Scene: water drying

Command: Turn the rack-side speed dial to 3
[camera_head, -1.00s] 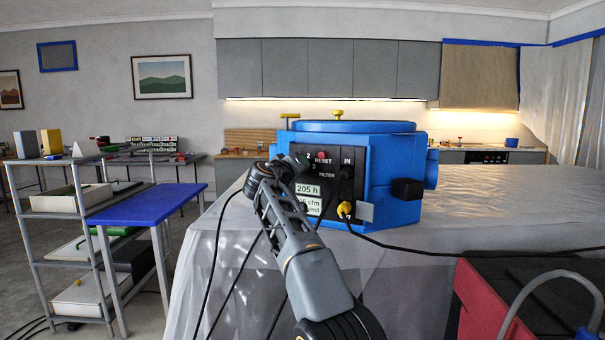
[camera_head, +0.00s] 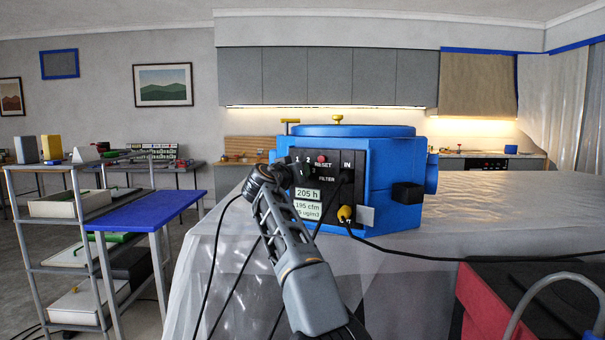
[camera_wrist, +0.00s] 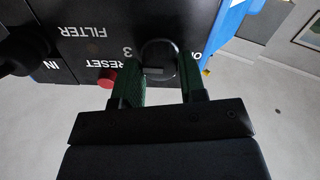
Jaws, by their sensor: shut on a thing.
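The speed dial (camera_wrist: 158,52) is a round black knob on the black control panel (camera_head: 330,167) of the blue machine (camera_head: 385,165). In the wrist view it sits between the two green-lined fingers of my gripper (camera_wrist: 160,78), which is shut on it. A printed 3 (camera_wrist: 127,51) lies just left of the dial there. A pale mark shows on the dial, but I cannot tell which number it points to. In the head view my gripper (camera_head: 286,172) is at the panel's left side and largely hides the dial.
A red reset button (camera_wrist: 107,77) lies close to one finger; a FILTER label and a black IN knob (camera_head: 346,175) are beyond. A yellow plug (camera_head: 345,213) with a black cable sits below. The machine stands on a sheeted table (camera_head: 480,210).

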